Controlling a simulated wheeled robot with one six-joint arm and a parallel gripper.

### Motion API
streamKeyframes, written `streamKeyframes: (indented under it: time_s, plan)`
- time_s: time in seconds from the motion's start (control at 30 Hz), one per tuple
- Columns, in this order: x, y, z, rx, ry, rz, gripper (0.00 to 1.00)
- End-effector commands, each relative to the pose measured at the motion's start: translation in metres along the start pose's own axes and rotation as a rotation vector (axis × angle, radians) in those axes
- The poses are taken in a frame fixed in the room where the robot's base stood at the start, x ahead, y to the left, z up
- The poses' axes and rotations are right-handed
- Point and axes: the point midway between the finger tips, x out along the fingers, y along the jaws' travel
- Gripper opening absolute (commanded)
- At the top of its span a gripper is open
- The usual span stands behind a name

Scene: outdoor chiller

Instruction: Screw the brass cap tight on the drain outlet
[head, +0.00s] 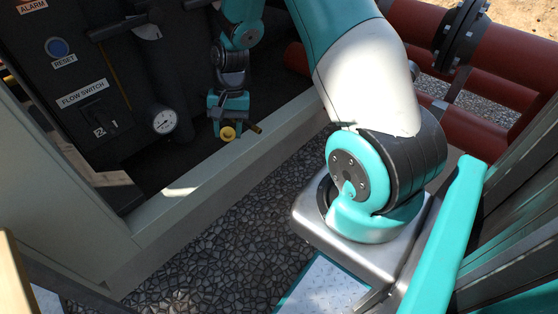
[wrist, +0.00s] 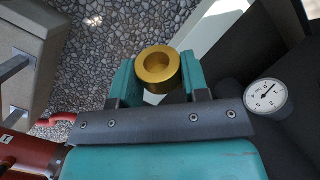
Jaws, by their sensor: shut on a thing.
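The brass cap (head: 228,134) shows as a small yellow round piece at the tip of my gripper (head: 228,122) in the head view. In the wrist view the cap (wrist: 151,72) is a gold ring with a hollow facing the camera, between the two teal fingers of my gripper (wrist: 160,80), which is shut on it. A short dull brass stub (head: 255,128) shows just right of my gripper in the head view; it may be the drain outlet. I cannot tell whether the cap is in line with it or touching it. No outlet can be made out in the wrist view.
A panel with a blue reset button (head: 57,47) and flow switch (head: 104,124) stands left. A pale sill (head: 185,190) runs below my gripper. Red pipes (head: 500,55) are right.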

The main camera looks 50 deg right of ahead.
Motion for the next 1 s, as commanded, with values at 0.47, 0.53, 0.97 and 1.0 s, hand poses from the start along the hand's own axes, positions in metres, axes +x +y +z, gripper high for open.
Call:
streamKeyframes:
  time_s: [0.47, 0.53, 0.97, 1.0]
  plan:
    - [0.048, 0.065, -0.052, 1.261, 0.529, -0.379, 0.0]
    - [0.055, 0.076, -0.056, 1.449, 0.615, -0.394, 0.0]
    - [0.074, 0.136, -0.059, 2.271, 0.977, -0.299, 0.0]
    - [0.073, 0.139, -0.059, 2.299, 0.989, -0.29, 0.0]
